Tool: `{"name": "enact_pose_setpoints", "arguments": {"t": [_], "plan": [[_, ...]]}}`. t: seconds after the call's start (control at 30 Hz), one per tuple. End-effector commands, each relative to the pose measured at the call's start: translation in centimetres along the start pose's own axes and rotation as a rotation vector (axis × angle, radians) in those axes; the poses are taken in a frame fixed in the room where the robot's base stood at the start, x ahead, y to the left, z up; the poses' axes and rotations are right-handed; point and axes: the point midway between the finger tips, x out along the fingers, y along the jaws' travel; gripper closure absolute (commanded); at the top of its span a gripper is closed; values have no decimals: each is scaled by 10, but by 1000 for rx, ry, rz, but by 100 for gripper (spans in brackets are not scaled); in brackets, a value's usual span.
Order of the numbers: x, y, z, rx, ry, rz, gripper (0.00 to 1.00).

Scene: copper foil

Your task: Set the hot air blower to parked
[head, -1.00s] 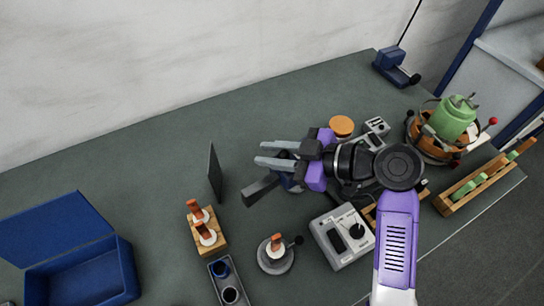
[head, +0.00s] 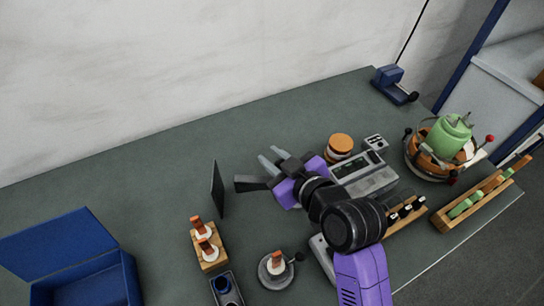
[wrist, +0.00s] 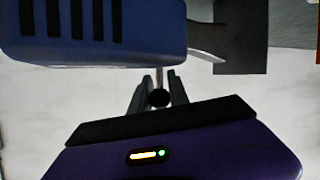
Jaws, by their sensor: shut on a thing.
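The hot air blower is a blue slotted body (wrist: 95,30) close above my fingers in the wrist view. A dark flared nozzle (wrist: 238,38) extends from its right side. In the head view the nozzle (head: 251,183) points left beside my gripper, and my gripper hides most of the body. My gripper (head: 274,160) is above the middle of the bench with its fingers toward the back wall. In the wrist view its fingers (wrist: 159,95) are shut on a round black knob (wrist: 159,98) on a thin rod below the blower body.
A thin dark upright panel (head: 217,189) stands just left of the nozzle. An open blue box (head: 85,280) is at front left. A grey instrument (head: 365,177) and a green-topped round fixture (head: 447,140) stand right. The back-left bench is clear.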

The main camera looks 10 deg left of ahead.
Motion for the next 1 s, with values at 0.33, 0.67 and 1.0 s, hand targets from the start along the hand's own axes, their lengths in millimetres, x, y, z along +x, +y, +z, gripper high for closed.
{"name": "enact_pose_setpoints", "arguments": {"t": [0.33,0.67,1.0], "plan": [[0,2,0,3,-1,8,100],[0,1,0,2,-1,7,57],[-15,1,1,3,-1,8,57]]}}
